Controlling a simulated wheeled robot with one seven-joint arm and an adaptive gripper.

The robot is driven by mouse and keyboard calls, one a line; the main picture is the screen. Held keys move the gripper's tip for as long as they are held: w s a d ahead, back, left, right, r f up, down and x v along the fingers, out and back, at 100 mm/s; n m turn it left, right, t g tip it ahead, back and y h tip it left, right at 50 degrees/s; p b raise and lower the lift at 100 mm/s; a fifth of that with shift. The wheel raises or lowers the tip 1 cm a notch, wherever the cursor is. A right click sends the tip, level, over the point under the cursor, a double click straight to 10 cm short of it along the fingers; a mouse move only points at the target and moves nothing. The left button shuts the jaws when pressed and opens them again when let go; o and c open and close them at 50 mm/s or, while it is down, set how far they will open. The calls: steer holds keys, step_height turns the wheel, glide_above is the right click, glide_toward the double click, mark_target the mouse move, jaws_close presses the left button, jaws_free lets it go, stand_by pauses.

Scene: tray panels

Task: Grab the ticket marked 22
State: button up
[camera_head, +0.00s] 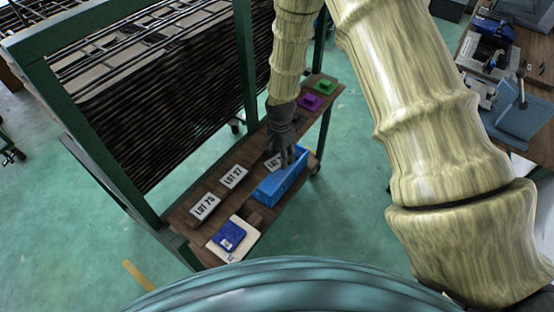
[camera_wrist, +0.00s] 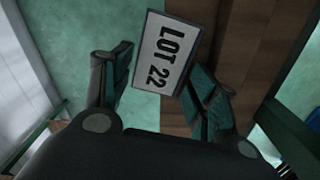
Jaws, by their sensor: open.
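The ticket marked LOT 22 (camera_wrist: 166,52) is a white card with black print. In the wrist view it lies between my gripper's (camera_wrist: 160,80) two spread fingers, with its far end extending past them. In the head view my gripper (camera_head: 289,156) is low over the wooden shelf, beside the blue bin. A white card with part of "LOT" (camera_head: 272,163) shows there, its number hidden by the fingers. My gripper is open; I cannot tell whether a finger touches the card.
Tickets LOT 37 (camera_head: 233,177) and LOT 75 (camera_head: 205,206) stand on the wooden shelf to the left. An open blue bin (camera_head: 265,196) sits close to my gripper. A blue item (camera_head: 229,234) lies at the near end; purple (camera_head: 312,102) and green (camera_head: 324,86) pieces lie farther back.

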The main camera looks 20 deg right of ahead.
steer(key=shift+f, duration=0.25)
steer(key=shift+f, duration=0.2)
stand_by(0.5)
steer(key=c, duration=0.6)
steer(key=shift+o, duration=0.2)
